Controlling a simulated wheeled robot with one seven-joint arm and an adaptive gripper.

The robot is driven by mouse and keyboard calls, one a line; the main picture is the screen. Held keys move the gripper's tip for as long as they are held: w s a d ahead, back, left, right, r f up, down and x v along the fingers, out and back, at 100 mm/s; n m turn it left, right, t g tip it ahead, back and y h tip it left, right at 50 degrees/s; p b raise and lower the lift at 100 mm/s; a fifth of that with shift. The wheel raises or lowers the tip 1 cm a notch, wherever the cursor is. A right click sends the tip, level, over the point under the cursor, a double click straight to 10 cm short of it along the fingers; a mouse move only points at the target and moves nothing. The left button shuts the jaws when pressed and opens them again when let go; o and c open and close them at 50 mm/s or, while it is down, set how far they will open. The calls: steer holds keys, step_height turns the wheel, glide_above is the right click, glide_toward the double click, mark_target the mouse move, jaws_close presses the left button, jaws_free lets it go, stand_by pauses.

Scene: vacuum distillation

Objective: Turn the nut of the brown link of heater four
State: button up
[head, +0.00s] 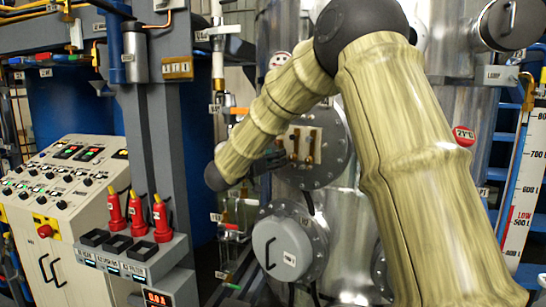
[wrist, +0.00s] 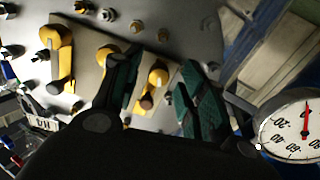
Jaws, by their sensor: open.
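The round metal flange (head: 331,136) of a heater carries upright brown links (head: 310,148) on a pale plate. In the wrist view these links look yellow-brown: one at left (wrist: 61,58), one partly hidden behind a finger (wrist: 105,54), and one at right (wrist: 157,78) with a darker nut at its lower end (wrist: 147,102). My gripper (wrist: 162,85) has its dark green fingers apart, on either side of the right link; no contact is clear. In the head view my gripper (head: 268,160) is at the flange's left edge, partly hidden by my arm. A label (wrist: 43,124) resembles H4.
A dial gauge (wrist: 297,122) stands close to the right finger. Bolts (wrist: 193,28) stud the flange rim. Below is another round cover (head: 285,250) with a handle.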

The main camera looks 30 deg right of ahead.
steer(key=shift+c, duration=0.2)
jaws_close()
steer(key=shift+m+b, duration=2.3)
steer(key=shift+b, duration=0.15)
steer(key=shift+o, duration=0.2)
jaws_free()
